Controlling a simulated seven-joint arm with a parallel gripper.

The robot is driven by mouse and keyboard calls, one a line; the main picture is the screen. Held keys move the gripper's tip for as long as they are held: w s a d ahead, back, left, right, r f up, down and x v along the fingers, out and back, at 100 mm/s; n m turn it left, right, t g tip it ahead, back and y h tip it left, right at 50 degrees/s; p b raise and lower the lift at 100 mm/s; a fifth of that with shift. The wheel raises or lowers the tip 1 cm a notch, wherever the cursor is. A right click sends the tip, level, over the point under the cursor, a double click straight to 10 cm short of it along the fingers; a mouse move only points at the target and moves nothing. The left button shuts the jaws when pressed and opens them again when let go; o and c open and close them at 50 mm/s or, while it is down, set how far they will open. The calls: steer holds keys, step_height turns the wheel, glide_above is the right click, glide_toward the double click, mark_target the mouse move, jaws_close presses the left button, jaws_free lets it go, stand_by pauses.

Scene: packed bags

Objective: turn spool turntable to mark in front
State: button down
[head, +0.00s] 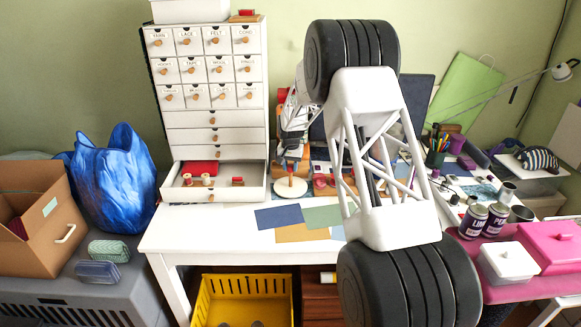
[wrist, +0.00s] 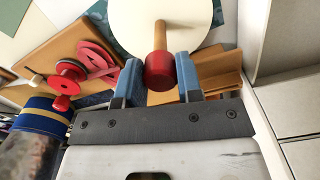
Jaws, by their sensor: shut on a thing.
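The spool turntable is a round white disc (head: 291,187) on the white table, just right of the open drawer in the head view. The disc (wrist: 190,22) also shows at the top of the wrist view, cut off by the frame edge. A wooden peg with a red knob (wrist: 159,71) stands out from it toward the wrist camera. My gripper (wrist: 160,78) has its two blue fingers shut on the red knob, one on each side. In the head view my arm and gripper partly cover this area. I cannot make out a mark on the disc.
An open drawer (head: 213,194) with spools juts out beside the turntable. Red spools (wrist: 72,70) and a blue-banded can (wrist: 42,118) are near the gripper in the wrist view. Coloured sheets (head: 302,233) lie in front. Cans (head: 473,221) stand at the right.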

steer(key=shift+m, duration=0.4)
steer(key=m, duration=1.4)
steer(key=shift+w+a, duration=0.1)
steer(key=m, duration=0.3)
steer(key=shift+m, duration=0.4)
steer(key=m, duration=0.3)
steer(key=shift+m, duration=0.3)
steer(key=m, duration=0.3)
steer(key=shift+w+m, duration=0.1)
steer(key=shift+m, duration=2.1)
